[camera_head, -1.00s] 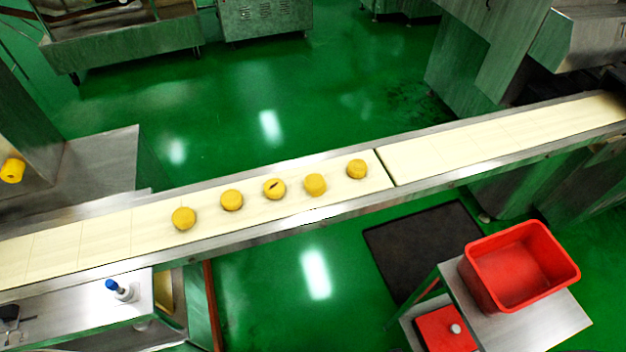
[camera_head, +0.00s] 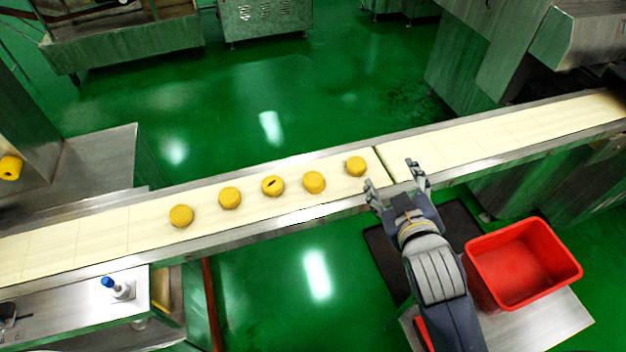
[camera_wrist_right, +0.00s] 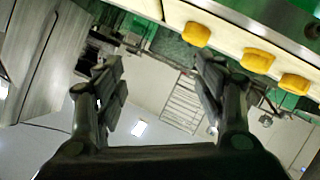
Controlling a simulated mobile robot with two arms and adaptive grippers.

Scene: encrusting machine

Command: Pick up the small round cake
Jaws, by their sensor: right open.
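Several small round yellow cakes lie in a row on the cream conveyor belt (camera_head: 455,150). The rightmost cake (camera_head: 356,166) is near the belt's seam. To its left are another plain cake (camera_head: 314,182), a cake with a dark slit on top (camera_head: 272,186), and more plain ones (camera_head: 230,197). My right gripper (camera_head: 394,177) is open and empty at the belt's near edge, right of the rightmost cake and apart from it. The right wrist view shows its two spread fingers (camera_wrist_right: 158,90) and three cakes along the top right, the nearest (camera_wrist_right: 196,34) above the right finger. My left gripper is out of view.
A red bin (camera_head: 525,265) stands on a small metal table at the lower right, beside my right arm. A metal rail (camera_head: 300,215) runs along the belt's near side.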

